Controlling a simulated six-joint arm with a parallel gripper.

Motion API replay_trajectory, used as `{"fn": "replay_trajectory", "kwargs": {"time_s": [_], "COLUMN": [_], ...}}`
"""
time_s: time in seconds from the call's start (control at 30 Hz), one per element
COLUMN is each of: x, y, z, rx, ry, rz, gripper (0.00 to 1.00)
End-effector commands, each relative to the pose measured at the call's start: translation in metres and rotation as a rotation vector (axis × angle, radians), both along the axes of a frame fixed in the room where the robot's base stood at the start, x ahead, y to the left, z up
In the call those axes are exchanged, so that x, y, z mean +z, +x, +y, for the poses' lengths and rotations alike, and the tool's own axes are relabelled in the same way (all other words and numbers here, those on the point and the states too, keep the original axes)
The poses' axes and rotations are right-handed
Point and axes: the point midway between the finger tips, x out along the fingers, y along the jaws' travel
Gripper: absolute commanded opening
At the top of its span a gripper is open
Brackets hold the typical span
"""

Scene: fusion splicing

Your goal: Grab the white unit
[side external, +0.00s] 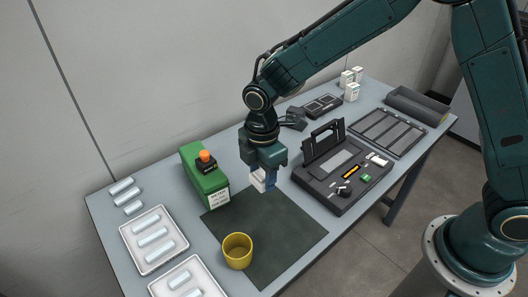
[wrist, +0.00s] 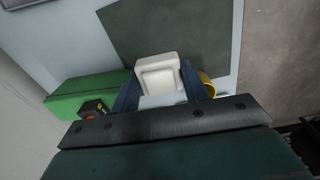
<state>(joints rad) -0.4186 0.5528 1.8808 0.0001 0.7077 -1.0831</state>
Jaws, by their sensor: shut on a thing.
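The white unit (wrist: 157,73) is a small pale block between the two blue fingers of my gripper (wrist: 160,92) in the wrist view. In the side external view my gripper (side external: 265,178) is shut on the white unit (side external: 258,182) and points down over the back part of the dark mat (side external: 265,232). The unit appears to be held above the mat, though the exact gap is hard to tell. Part of the unit is hidden by the fingers.
A green box (side external: 205,180) with an orange-capped item (side external: 206,158) stands left of my gripper. A yellow cup (side external: 237,250) stands on the mat's front left. A dark open case (side external: 340,170) lies to the right. White trays (side external: 153,240) with silvery cylinders are at the left.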

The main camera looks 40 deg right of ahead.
Motion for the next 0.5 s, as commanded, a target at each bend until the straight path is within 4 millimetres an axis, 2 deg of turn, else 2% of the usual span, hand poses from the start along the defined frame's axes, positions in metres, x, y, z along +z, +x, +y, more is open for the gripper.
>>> {"fn": "replay_trajectory", "kwargs": {"time_s": [0.03, 0.2, 0.33, 0.5], "x": [0.013, 0.045, 0.062, 0.075], "y": [0.001, 0.001, 0.001, 0.000], "z": [0.001, 0.000, 0.000, 0.000], "rx": [0.000, 0.000, 0.000, 0.000], "ry": [0.003, 0.002, 0.002, 0.001], "rz": [-0.005, -0.004, -0.003, -0.001], "gripper": [0.22, 0.22, 0.22, 0.22]}}
